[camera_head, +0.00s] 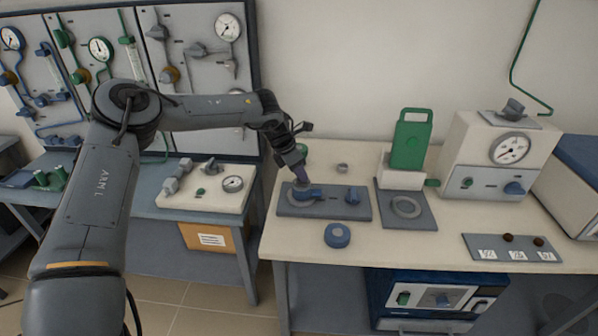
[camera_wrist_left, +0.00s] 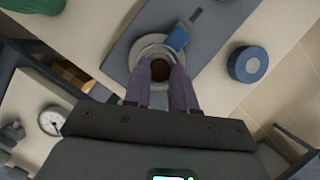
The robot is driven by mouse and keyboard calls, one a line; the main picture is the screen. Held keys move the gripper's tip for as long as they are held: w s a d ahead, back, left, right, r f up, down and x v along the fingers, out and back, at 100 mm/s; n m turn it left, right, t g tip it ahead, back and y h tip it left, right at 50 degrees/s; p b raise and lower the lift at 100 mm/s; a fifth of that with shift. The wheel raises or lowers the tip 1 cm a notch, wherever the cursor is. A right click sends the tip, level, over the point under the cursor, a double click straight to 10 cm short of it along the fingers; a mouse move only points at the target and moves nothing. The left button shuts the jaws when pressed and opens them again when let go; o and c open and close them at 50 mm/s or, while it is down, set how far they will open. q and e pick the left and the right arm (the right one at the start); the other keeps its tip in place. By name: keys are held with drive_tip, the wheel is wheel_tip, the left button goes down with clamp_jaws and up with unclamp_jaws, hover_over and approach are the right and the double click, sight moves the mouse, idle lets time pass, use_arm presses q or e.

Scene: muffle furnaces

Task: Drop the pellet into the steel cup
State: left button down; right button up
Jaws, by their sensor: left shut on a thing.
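My left gripper (camera_head: 301,181) points down over the left part of a grey plate (camera_head: 345,210) on the bench. It also shows in the left wrist view (camera_wrist_left: 161,76), its two purple-grey fingers shut on a dark brown pellet (camera_wrist_left: 160,69). Behind the pellet in that view is a round pale grey metal cup (camera_wrist_left: 138,50) on the plate, and the pellet lies over its opening. I cannot tell the height between them. In the head view the fingers hide the pellet and much of the cup. My right gripper is out of view.
To the right are a plate with a ring (camera_head: 406,207), a gauge box (camera_head: 480,165) and a labelled strip (camera_head: 480,243) with two dark pellets. The front bench edge is clear.

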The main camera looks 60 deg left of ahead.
use_arm(q)
drive_tip(key=c, duration=0.8)
unclamp_jaws()
drive_tip(key=shift+c, duration=0.2)
drive_tip(key=shift+s+r, duration=0.1)
drive_tip(key=shift+r, duration=0.35)
drive_tip(key=p+v, duration=0.3)
drive_tip(key=v, duration=0.7)
drive_tip(key=shift+s+a, duration=0.1)
drive_tip(key=shift+s, duration=0.05)
